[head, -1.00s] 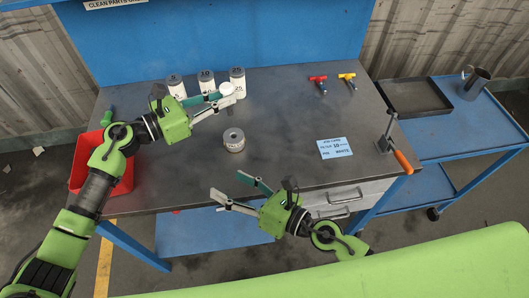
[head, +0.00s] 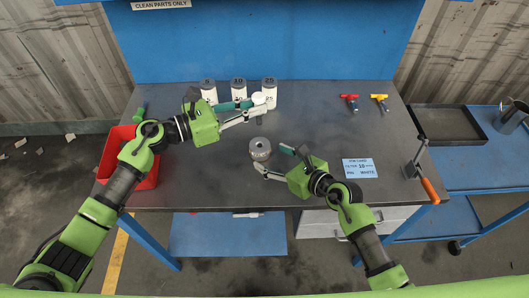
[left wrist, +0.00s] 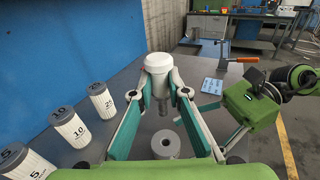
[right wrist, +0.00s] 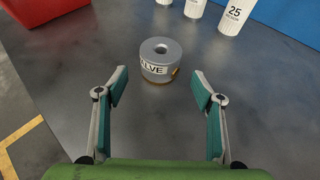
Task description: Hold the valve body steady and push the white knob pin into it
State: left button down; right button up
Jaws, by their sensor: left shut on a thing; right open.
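The grey valve body (head: 260,150) stands upright on the bench, its round top hole and "VALVE" label showing in the right wrist view (right wrist: 161,61). My left gripper (left wrist: 164,92) is shut on the white knob pin (left wrist: 159,64), knob up and metal stem down. In the head view the white knob (head: 258,98) is behind the valve body, raised and apart from it. My right gripper (head: 271,160) is open at the near right of the valve body. In the right wrist view its fingers (right wrist: 160,76) are spread wide, with the valve body just beyond their tips.
Three white filters (head: 239,93) marked 5, 10 and 25 stand behind my left gripper. A red bin (head: 146,180) is at the left. Red (head: 349,102) and yellow (head: 380,102) handled parts, a blue job card (head: 360,168) and an orange-handled clamp (head: 429,190) are on the right.

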aim_at(267, 154)
jog(key=x, duration=0.5)
jog(key=shift+w+a+f, duration=0.1)
jog(key=shift+w+a, duration=0.05)
jog(key=shift+w, duration=0.1)
jog(key=shift+c, duration=0.4)
jog(key=c, duration=1.5)
